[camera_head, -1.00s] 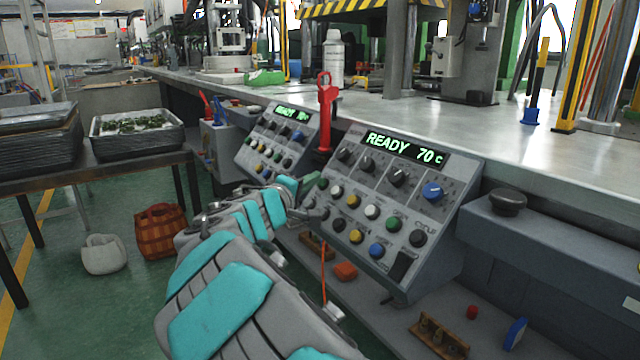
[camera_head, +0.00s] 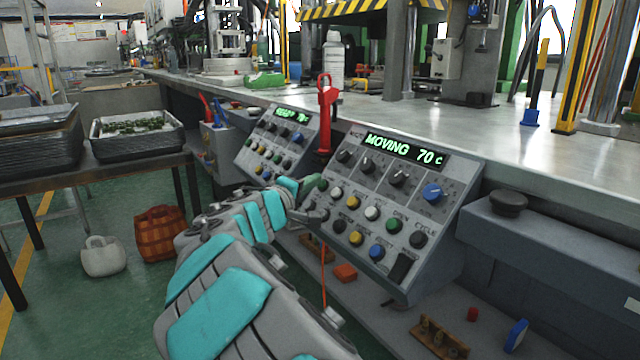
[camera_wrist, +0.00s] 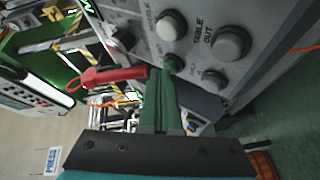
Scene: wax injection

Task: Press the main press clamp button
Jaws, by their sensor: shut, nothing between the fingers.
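The near control panel (camera_head: 440,190) is a grey sloped box with knobs, coloured buttons and a lit display (camera_head: 402,150) reading "MOVING 70c". The green button at the left end of its upper button row shows in the wrist view (camera_wrist: 173,64); its label is too small to read surely. My gripper (camera_head: 314,184) is shut and empty, at the panel's left edge. In the wrist view its green fingers (camera_wrist: 162,100) reach up to the green button, their tips at or against it. Fingers partly hide the button, so I cannot tell how deep it sits.
A red-handled lever (camera_head: 325,110) stands just behind my gripper, between the near panel and a second similar panel (camera_head: 275,140). A grey ledge with a black knob (camera_head: 508,203) is to the right. Baskets (camera_head: 160,232) stand on the floor at left.

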